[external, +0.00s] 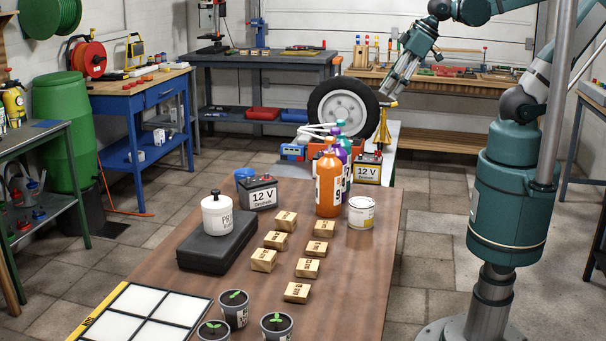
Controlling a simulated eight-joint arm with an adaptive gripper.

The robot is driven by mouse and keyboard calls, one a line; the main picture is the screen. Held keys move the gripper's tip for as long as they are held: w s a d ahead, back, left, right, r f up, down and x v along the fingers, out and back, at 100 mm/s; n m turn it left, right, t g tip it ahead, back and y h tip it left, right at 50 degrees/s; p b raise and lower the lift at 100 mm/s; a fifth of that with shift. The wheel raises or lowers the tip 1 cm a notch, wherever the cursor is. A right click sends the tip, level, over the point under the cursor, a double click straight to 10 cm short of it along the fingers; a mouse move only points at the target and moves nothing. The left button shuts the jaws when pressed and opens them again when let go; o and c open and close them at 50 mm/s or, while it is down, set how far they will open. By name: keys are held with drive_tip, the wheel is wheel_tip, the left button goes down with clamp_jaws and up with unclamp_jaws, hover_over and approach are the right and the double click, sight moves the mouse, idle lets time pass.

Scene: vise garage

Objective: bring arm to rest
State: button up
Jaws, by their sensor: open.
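My arm stands at the right and reaches over the far end of the scene. My gripper (389,93) hangs at upper middle right, pointing down and to the left. It is open, and nothing shows between its fingers. In the picture it lies just right of the tire (342,108), above the yellow stand (383,125); I cannot tell whether it touches either.
The brown table (160,272) holds several small boxes (297,292), a black case (218,246) with a white jar (217,220), orange bottle (329,184), tin (361,212), battery (259,193), potted seedlings (277,326) and white panel (148,311).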

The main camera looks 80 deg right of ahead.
drive_tip(key=shift+s+d+r+m+t+h, duration=0.1)
drive_tip(key=shift+s+d+r+m+t, duration=0.1)
drive_tip(key=shift+s+d+m, duration=0.35)
drive_tip(key=shift+s+d+r+m+t+h, duration=0.15)
drive_tip(key=shift+s+d+m+t, duration=0.1)
drive_tip(key=shift+d, duration=0.45)
drive_tip(key=shift+s+d+r+m+t+h, duration=0.15)
drive_tip(key=shift+s+d+m, duration=0.25)
drive_tip(key=shift+d, duration=0.25)
